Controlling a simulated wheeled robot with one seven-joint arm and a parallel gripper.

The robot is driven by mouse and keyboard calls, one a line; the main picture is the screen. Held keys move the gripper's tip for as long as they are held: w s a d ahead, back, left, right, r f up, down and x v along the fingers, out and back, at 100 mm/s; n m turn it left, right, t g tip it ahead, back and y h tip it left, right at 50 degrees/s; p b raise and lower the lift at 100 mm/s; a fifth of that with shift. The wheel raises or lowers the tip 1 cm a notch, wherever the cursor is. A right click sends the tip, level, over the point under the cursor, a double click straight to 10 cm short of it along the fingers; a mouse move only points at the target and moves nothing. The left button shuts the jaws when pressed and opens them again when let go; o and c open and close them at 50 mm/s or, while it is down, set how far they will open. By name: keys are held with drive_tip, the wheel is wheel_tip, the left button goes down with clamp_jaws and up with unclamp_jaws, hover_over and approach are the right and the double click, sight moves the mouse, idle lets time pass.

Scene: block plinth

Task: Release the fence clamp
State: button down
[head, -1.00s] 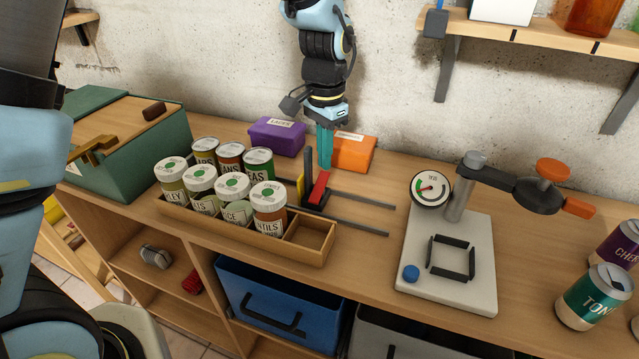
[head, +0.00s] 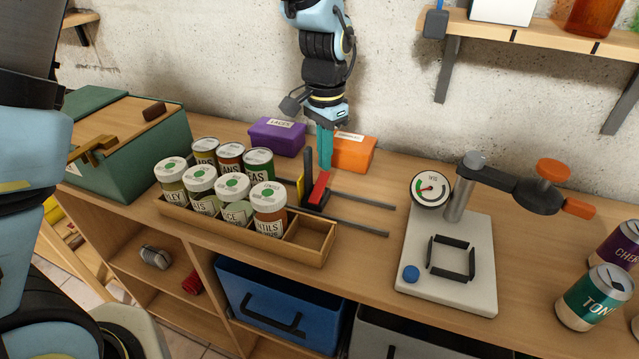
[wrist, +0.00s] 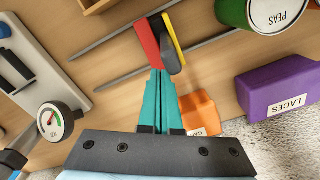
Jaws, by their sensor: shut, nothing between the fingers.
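The fence clamp has a red lever (head: 319,187) beside a dark upright fence (head: 308,172) with a yellow face (head: 300,184). It stands across two thin grey rails (head: 358,198). My gripper (head: 325,163), with teal fingers, points down just behind the red lever. In the wrist view the shut fingers (wrist: 160,78) end at the near end of the red lever (wrist: 148,44), with the dark fence and yellow face (wrist: 173,34) beside it. Nothing is between the fingers. I cannot tell whether the fingertips touch the lever.
A wooden tray (head: 245,248) of several labelled jars stands in front left. A purple box (head: 276,137) and an orange box (head: 353,154) are behind, close to my gripper. A white press base (head: 410,290) with a gauge (head: 430,188) stands to the right.

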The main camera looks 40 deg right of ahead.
sight(325, 175)
drive_tip(key=shift+f+b, duration=0.85)
drive_tip(key=shift+f, duration=0.65)
idle(1.1)
drive_tip(key=shift+r, duration=0.15)
drive_tip(key=shift+r+p, duration=3.15)
drive_tip(key=shift+r, duration=0.8)
drive_tip(key=shift+s, duration=0.1)
